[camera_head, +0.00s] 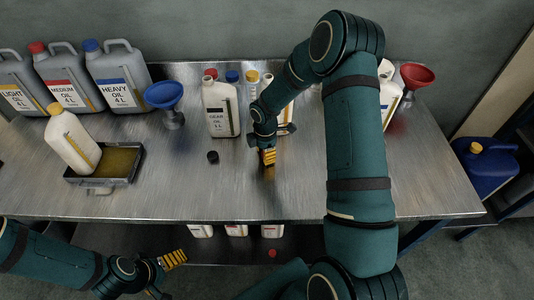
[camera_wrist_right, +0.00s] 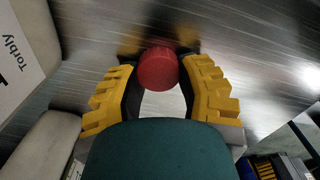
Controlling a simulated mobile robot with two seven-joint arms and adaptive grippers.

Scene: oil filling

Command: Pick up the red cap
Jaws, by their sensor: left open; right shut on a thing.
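The red cap (camera_wrist_right: 158,69) sits between the two yellow fingers of my right gripper (camera_wrist_right: 160,82) in the right wrist view. The fingers touch it from both sides, and the metal tabletop shows behind it. In the head view my right gripper (camera_head: 268,157) points down over the middle of the table, and its fingers hide the cap. My left gripper (camera_head: 174,260) is open and empty, in front of the table's front edge at the lower left.
A white gear oil bottle (camera_head: 221,108) and a black cap (camera_head: 212,157) stand left of my right gripper. A blue funnel (camera_head: 164,96), grey oil jugs (camera_head: 118,80) and a tray (camera_head: 125,163) with a leaning bottle (camera_head: 73,140) are farther left. A red funnel (camera_head: 416,76) stands at right.

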